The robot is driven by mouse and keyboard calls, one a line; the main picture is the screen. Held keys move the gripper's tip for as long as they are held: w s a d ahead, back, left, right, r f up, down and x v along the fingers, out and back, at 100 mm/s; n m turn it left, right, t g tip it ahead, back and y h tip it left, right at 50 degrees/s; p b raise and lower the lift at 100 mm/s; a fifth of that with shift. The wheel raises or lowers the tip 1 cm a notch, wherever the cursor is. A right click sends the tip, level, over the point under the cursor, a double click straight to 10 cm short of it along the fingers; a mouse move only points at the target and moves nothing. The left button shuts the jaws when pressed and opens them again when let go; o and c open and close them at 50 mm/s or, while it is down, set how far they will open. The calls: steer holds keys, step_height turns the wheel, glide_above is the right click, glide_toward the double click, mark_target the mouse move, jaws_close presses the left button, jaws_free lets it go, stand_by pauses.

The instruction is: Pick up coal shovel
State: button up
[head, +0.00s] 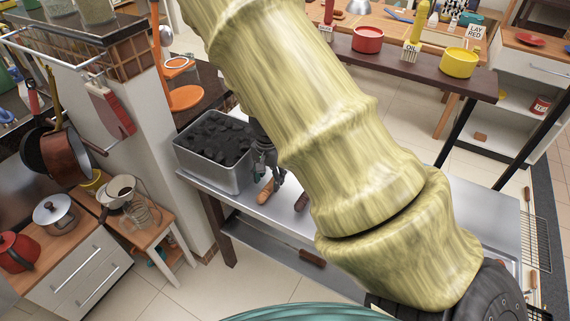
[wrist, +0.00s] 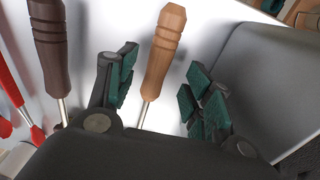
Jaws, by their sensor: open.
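A tool with a light wooden turned handle (wrist: 163,60) and a thin metal shaft lies on the metal table. Its working end is hidden by my gripper, so I cannot confirm from its shape that it is the coal shovel. In the wrist view my gripper (wrist: 160,78) is open, with green-padded fingers on either side of this tool and visible gaps to both. The head view shows the light handle (head: 266,189) just below my gripper (head: 271,177), in front of the coal bin.
A dark brown handled tool (wrist: 51,45) lies left of my gripper, with red-handled tools (wrist: 8,75) beyond. The metal bin (wrist: 275,85) stands close on the right; it holds black coal (head: 215,142). A lower shelf holds another brown-handled tool (head: 311,258).

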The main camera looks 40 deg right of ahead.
mark_target(270, 184)
steer(key=shift+s+a+f, duration=0.1)
steer(key=shift+s+f, duration=0.05)
steer(key=shift+f, duration=0.45)
steer(key=shift+s+f, duration=0.1)
steer(key=shift+f, duration=0.5)
steer(key=shift+w+f, duration=0.2)
steer(key=shift+f, duration=0.25)
steer(key=shift+s+r, duration=0.15)
steer(key=shift+s, duration=0.05)
steer(key=shift+w, duration=0.1)
steer(key=c, duration=0.8)
steer(key=shift+c, duration=1.1)
